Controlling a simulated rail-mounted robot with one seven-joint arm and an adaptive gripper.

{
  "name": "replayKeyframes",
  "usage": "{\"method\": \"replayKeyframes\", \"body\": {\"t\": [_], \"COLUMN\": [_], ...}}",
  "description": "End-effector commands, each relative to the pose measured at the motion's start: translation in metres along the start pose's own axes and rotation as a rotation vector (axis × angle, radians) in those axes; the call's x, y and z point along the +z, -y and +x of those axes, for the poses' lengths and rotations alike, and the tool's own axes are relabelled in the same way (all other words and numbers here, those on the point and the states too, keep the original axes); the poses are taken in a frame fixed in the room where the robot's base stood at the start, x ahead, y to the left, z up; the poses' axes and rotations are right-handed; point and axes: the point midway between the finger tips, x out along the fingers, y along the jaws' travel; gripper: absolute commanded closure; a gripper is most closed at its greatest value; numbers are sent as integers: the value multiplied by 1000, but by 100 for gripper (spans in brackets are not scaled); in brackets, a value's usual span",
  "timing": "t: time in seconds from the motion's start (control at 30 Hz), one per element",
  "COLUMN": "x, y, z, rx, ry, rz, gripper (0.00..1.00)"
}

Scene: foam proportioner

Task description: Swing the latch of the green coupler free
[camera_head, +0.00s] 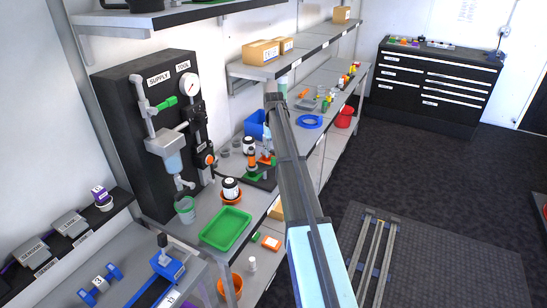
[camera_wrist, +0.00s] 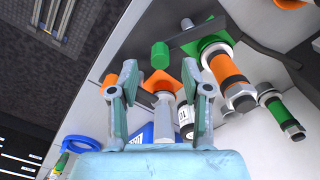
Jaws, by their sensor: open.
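In the wrist view a fitting with a green square plate (camera_wrist: 207,42) carries an orange sleeve (camera_wrist: 220,68) and a dark ringed end. A dark bar with a green cylindrical knob (camera_wrist: 160,55) reaches out from beside the green plate; it looks like a latch lever, but I cannot tell for sure. A smaller dark fitting with a green band (camera_wrist: 277,110) lies at the right. My gripper (camera_wrist: 160,72) is open. An orange plate on a grey post (camera_wrist: 161,83) shows between its fingers; I cannot see contact. In the head view the fittings stand on the bench, partly behind my arm.
A green tray (camera_head: 226,228) and an orange bowl holding a labelled bottle (camera_head: 231,188) stand close on the bench. A black supply panel (camera_head: 135,150) rises at the left. A blue bin (camera_head: 254,124) and blue coil (camera_head: 310,121) lie farther back. A shelf with boxes (camera_head: 261,52) hangs above.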

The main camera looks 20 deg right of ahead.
Motion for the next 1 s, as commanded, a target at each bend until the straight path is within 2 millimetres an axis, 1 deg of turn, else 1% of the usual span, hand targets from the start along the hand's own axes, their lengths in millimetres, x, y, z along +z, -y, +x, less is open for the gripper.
{"method": "replayKeyframes", "body": {"t": [0.1, 0.2, 0.3, 0.47, 0.7, 0.77, 0.8, 0.83, 0.87, 1.0], "x": [1, 0, 0, 0, 0, 0, 0, 0, 0, 0], "y": [0, 0, 0, 0, 0, 0, 0, 0, 0, 0], "z": [18, 30, 38, 45, 45, 45, 45, 45, 45, 45], "rx": [0, 0, 0, 0, 0, 0, 0, 0, 0, 0], "ry": [2, 1, 0, -1, -1, -1, -1, -1, -1, -1], "rz": [0, 0, 0, 0, 0, 0, 0, 0, 0, -1], "gripper": [52, 52, 52, 52, 52, 73, 87, 98, 100, 100]}}
